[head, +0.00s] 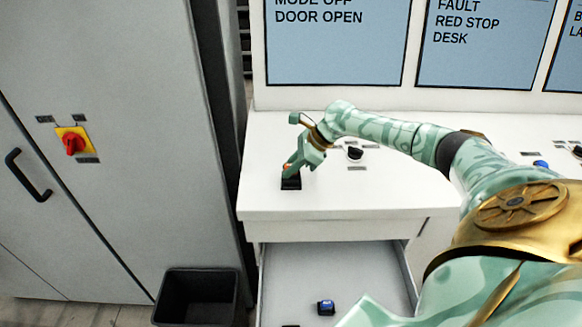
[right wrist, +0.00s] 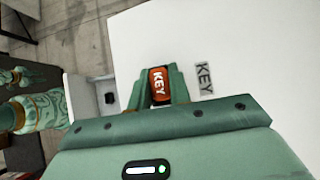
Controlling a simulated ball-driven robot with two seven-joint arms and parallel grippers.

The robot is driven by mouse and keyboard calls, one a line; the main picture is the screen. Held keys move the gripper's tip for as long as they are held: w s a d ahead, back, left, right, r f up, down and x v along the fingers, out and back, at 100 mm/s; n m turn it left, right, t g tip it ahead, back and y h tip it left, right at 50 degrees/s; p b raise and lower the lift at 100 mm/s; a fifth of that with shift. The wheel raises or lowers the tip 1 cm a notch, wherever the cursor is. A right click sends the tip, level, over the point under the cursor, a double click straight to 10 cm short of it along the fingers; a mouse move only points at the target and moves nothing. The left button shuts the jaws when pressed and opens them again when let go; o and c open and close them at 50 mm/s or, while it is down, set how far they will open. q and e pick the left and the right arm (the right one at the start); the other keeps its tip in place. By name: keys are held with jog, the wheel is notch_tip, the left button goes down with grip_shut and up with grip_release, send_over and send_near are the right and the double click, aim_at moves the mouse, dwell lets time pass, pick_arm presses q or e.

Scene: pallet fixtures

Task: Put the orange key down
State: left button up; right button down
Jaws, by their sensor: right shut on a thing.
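My right gripper (head: 289,170) is at the left end of the white desk (head: 340,204), pointing down, shut on the orange key. In the right wrist view the orange key (right wrist: 160,84), with KEY in white letters, sits between the two fingers. In the head view only a little of the orange key (head: 287,168) shows. A small black block (head: 291,184) is on the desk directly under the fingertips; I cannot tell whether the key touches it. A grey KEY label (right wrist: 204,77) is on the desk beside the gripper. My left gripper does not show clearly.
An open drawer (head: 281,274) below the desk holds a blue-topped black piece (head: 326,307). A black bin (head: 168,307) stands on the floor. A black knob (head: 355,153) is on the desk behind my right gripper. A grey cabinet with a red switch (head: 74,142) is at left.

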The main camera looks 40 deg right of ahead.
jog(key=c, duration=1.3)
grip_release()
jog(key=p+v, duration=0.1)
jog(key=v, duration=1.1)
jog(key=shift+s+r, duration=0.1)
